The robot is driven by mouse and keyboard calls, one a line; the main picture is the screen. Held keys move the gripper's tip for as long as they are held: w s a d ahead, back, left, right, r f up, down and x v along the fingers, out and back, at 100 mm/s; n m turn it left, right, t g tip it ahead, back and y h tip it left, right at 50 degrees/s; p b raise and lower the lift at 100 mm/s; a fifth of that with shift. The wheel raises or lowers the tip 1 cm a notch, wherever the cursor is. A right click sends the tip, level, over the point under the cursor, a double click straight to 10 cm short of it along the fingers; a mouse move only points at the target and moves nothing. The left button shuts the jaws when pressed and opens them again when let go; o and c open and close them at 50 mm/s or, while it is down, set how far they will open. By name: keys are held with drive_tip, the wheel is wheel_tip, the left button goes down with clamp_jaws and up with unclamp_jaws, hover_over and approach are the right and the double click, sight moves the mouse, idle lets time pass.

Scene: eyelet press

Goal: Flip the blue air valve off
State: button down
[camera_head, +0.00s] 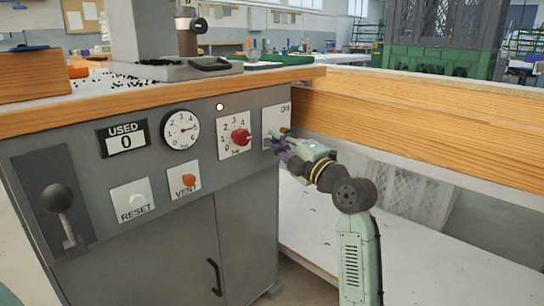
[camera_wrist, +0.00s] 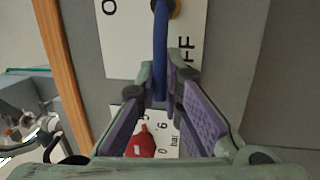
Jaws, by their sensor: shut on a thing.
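The blue air valve has a blue lever (camera_wrist: 160,50) on a brass pivot (camera_wrist: 172,8), mounted on a white plate (camera_head: 275,115) at the right end of the grey panel. "ON" shows at the plate's top in the head view, and part of "OFF" shows beside the lever in the wrist view. The lever points from the pivot toward the red knob. My gripper (camera_wrist: 163,80) is shut on the lever near its free end, with a purple pad on each side. In the head view my gripper (camera_head: 278,146) hides most of the lever.
The red pressure knob (camera_head: 240,136) sits just left of my gripper; it also shows in the wrist view (camera_wrist: 140,142). A gauge (camera_head: 181,130), orange vent button (camera_head: 188,180) and reset button (camera_head: 132,200) are farther left. The wooden worktop edge (camera_head: 200,92) overhangs above.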

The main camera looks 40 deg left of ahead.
drive_tip(key=shift+f+n+b, duration=0.1)
drive_tip(key=shift+n+b, duration=0.2)
drive_tip(key=c, duration=1.7)
unclamp_jaws()
wheel_tip(320, 180, up, 10)
drive_tip(key=shift+r, duration=0.1)
drive_tip(key=shift+c, duration=0.4)
